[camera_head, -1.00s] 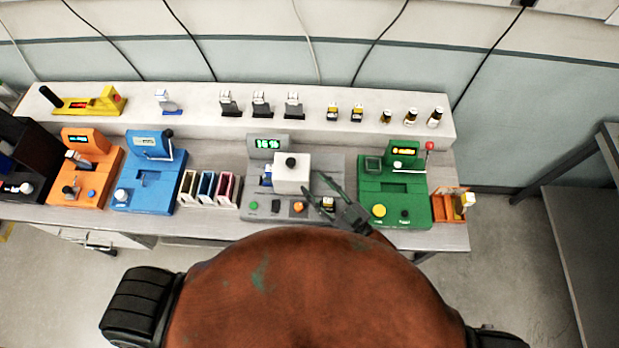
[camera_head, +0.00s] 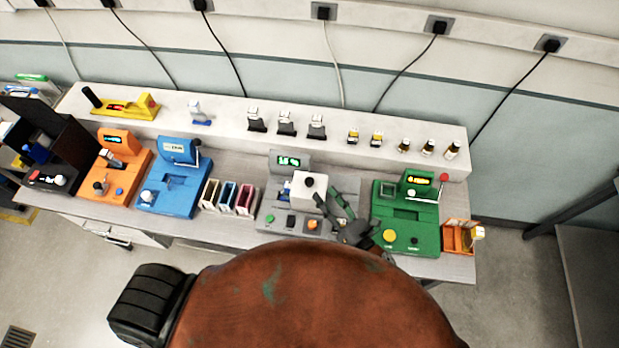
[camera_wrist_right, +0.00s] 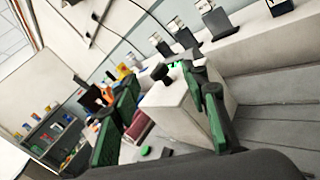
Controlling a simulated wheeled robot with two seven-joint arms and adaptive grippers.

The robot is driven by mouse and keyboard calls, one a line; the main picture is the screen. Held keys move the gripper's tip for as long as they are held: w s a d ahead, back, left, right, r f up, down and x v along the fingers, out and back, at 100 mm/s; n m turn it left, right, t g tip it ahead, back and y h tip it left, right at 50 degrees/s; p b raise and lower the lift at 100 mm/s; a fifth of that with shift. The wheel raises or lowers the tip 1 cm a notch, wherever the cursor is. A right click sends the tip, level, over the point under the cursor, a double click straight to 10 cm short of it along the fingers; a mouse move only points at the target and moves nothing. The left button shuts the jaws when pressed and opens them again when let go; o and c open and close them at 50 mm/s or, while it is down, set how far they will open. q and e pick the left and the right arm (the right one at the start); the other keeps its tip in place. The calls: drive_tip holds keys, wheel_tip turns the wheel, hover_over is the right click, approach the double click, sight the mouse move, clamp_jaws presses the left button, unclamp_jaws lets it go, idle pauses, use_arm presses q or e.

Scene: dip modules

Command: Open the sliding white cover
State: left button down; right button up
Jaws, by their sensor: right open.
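The white cover (camera_head: 311,194) is a box-shaped block with a black knob (camera_head: 309,182) on top. It sits on a grey machine (camera_head: 270,214) with a lit green display, at the middle of the bench. My right gripper (camera_head: 334,205) is beside the cover's right side, its fingers apart. In the right wrist view the cover (camera_wrist_right: 180,106) and its black knob (camera_wrist_right: 160,72) show between the two green fingers, with the far finger overlapping the cover's face. I cannot tell whether a finger touches it. My left gripper is not in view.
A green machine (camera_head: 405,215) stands right of my gripper, with an orange holder (camera_head: 458,236) beyond it. Colored slots (camera_head: 228,196), a blue machine (camera_head: 175,185) and an orange machine (camera_head: 115,175) stand to the left. A raised shelf (camera_head: 225,120) with small modules runs behind.

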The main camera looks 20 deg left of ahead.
sight(312, 185)
drive_tip(key=n, duration=0.1)
drive_tip(key=a+n, duration=0.1)
drive_tip(key=n, duration=0.3)
drive_tip(key=shift+a+f+g+p, duration=0.25)
drive_tip(key=shift+f+g+p, duration=0.05)
drive_tip(key=shift+f+p, duration=0.1)
drive_tip(key=p+x, duration=0.1)
drive_tip(key=x, duration=0.5)
drive_tip(key=shift+s+r, duration=0.1)
drive_tip(key=shift+p+x, duration=0.35)
drive_tip(key=shift+x, duration=0.4)
drive_tip(key=shift+c, duration=0.2)
clamp_jaws()
